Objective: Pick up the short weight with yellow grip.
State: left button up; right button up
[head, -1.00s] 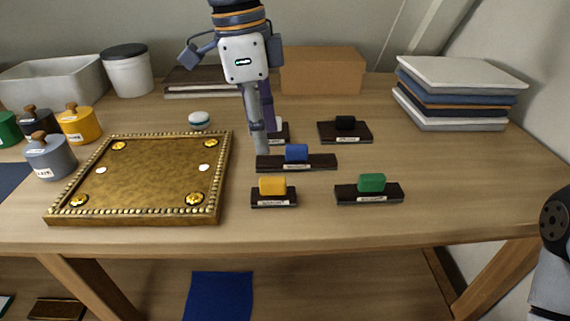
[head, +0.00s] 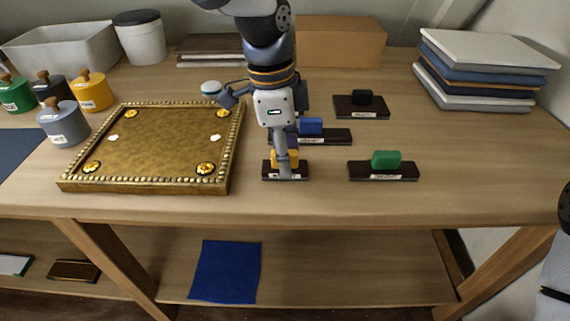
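The short weight with yellow grip (head: 273,175) stands near the front middle of the table, a short dark base with a yellow block on top. My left gripper (head: 284,168) points down over it, with one finger in front of the yellow grip and hiding its middle. The far finger is hidden, so I cannot tell whether the fingers are open around the grip or pressed on it. The weight rests on the table. My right gripper is out of view; only part of my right arm shows at the right edge.
A blue-grip weight (head: 335,136) stands just behind, a green-grip weight (head: 384,171) to the right, a black-grip weight (head: 362,107) farther back. A gilt tray (head: 150,186) lies left. Books (head: 480,75) are stacked back right. The table front right is clear.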

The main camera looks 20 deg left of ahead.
pick_arm(q)
grip_shut()
jog(key=shift+r, duration=0.2)
